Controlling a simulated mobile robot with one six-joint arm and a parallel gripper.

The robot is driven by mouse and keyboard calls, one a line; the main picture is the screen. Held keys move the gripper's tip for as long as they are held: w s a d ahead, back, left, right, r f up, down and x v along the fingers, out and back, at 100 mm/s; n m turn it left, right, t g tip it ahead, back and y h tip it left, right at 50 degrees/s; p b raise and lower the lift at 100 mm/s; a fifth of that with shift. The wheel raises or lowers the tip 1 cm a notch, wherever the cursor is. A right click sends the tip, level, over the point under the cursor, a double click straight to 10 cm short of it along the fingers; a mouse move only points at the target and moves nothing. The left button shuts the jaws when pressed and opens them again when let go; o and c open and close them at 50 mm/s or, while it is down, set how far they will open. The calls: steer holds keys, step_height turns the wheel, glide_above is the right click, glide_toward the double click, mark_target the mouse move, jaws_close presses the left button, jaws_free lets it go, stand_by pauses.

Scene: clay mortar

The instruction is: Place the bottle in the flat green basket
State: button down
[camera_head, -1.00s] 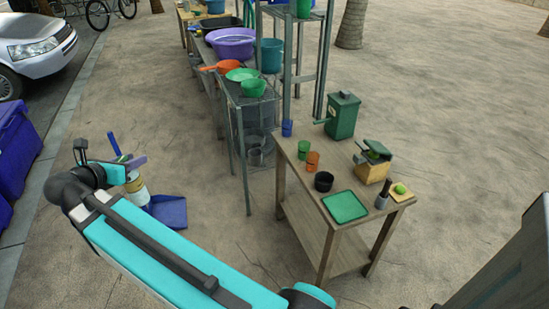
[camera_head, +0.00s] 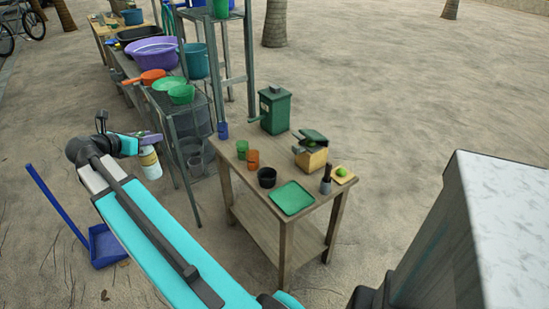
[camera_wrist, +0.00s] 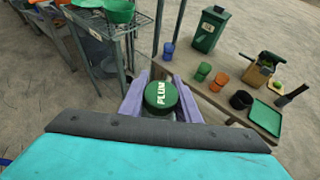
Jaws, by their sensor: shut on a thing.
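The bottle (camera_head: 151,164) is pale with a yellowish label and hangs roughly upright below my gripper (camera_head: 148,138), above the ground left of the small wooden table. In the wrist view its green cap (camera_wrist: 161,95), lettered "PLUM", sits between the purple fingers of my gripper (camera_wrist: 160,92), which is shut on the bottle. The flat green basket (camera_head: 291,197) is a shallow green tray at the table's front corner, apart from the bottle. It also shows at the right of the wrist view (camera_wrist: 264,117).
The wooden table (camera_head: 239,178) also holds a black cup (camera_head: 267,177), green and orange cups, a mortar with pestle (camera_head: 326,182), a yellow box and a green bin (camera_head: 275,109). A metal shelf (camera_head: 188,140) stands close behind the bottle. A blue dustpan (camera_head: 106,245) lies on the ground.

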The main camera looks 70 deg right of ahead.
steer(key=s+d+m+g+b, duration=0.1)
steer(key=s+d+m+g, duration=0.1)
steer(key=s+d, duration=0.75)
steer(key=s+d+m+g+b, duration=0.15)
steer(key=s+d, duration=0.45)
steer(key=d, duration=0.6)
steer(key=s+d+m+g+y, duration=0.1)
steer(key=s+d+m+g, duration=0.1)
steer(key=s+d, duration=0.4)
steer(key=s+d+f+m+g+y, duration=0.1)
steer(key=s+d+g, duration=0.1)
steer(key=s+d, duration=0.5)
steer(key=s, duration=0.5)
steer(key=shift+s+f+m+b, duration=0.25)
steer(key=shift+m+b, duration=0.05)
steer(key=shift+m, duration=0.05)
steer(key=shift+f, duration=0.1)
steer(key=shift+f, duration=3.1)
steer(key=shift+f+b, duration=0.4)
steer(key=shift+f, duration=1.4)
steer(key=c, duration=1.3)
jaws_free()
